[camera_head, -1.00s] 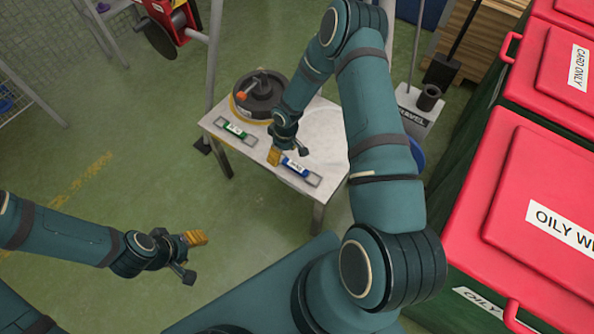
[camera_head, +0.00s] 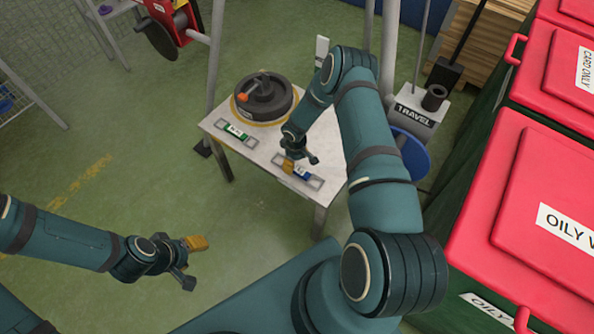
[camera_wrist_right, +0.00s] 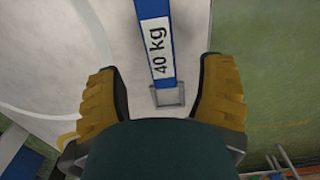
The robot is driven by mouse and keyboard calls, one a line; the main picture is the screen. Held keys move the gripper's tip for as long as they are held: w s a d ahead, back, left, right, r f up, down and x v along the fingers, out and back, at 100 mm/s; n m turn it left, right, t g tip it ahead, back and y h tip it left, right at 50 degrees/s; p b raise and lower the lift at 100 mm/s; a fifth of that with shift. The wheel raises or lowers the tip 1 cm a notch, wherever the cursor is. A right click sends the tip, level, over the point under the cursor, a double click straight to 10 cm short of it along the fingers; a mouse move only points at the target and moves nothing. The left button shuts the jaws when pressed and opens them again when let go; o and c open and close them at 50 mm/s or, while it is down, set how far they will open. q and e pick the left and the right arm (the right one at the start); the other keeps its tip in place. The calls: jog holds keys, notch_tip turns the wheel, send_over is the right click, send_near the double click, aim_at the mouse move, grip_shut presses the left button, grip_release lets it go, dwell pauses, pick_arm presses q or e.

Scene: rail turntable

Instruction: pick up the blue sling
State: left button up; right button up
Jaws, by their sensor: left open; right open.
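The blue sling (camera_head: 302,172) lies on the light table (camera_head: 265,150), near its right front edge, with a grey end link at each end. In the right wrist view the blue sling (camera_wrist_right: 152,40) carries a white "40 kg" label, and its near grey link lies between the fingers. My right gripper (camera_head: 301,164) is open over the sling; its yellow fingers (camera_wrist_right: 160,100) stand on either side of it, apart from it. My left gripper (camera_head: 200,260) is open and empty, over the floor left of the table.
A green sling (camera_head: 236,132) lies at the table's left edge. Red-lidded bins (camera_head: 535,190) fill the right side.

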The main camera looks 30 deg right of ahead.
aim_at(297, 169)
jog(key=f, duration=0.4)
jog(key=shift+s+d+f+b, duration=0.1)
jog(key=shift+s+f+b, duration=0.2)
jog(key=shift+s+b, duration=0.1)
jog(key=shift+r, duration=0.1)
grip_shut()
